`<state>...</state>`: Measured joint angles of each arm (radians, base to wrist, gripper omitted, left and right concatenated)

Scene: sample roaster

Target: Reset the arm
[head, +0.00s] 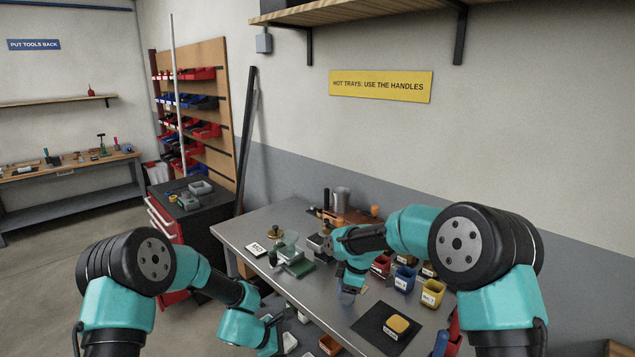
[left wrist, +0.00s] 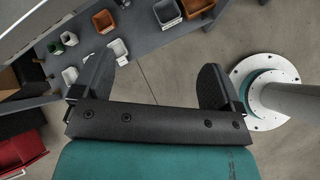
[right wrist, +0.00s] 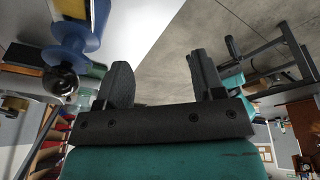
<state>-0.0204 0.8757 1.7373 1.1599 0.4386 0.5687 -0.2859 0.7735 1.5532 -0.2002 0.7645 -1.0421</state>
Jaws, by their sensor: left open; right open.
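My right arm reaches over the steel bench (head: 240,232), and its gripper (head: 348,296) hangs over the bench, left of the black mat. In the right wrist view the two fingers (right wrist: 158,68) stand apart with nothing between them. My left arm hangs low in front of the bench, its gripper (head: 277,338) below the bench top near a lower shelf. In the left wrist view its fingers (left wrist: 157,70) are apart and empty, over the floor beside a shelf with several small bins. A blue object (right wrist: 78,38) with a dark round part is beside the right gripper.
A black mat (head: 369,326) with a yellow-topped block (head: 397,325) lies at the bench's front right. Yellow (head: 432,292) and blue (head: 404,279) labelled cups stand behind it. A green-based device (head: 293,262) and white card (head: 255,249) are left. A red tool cabinet (head: 165,225) stands beyond.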

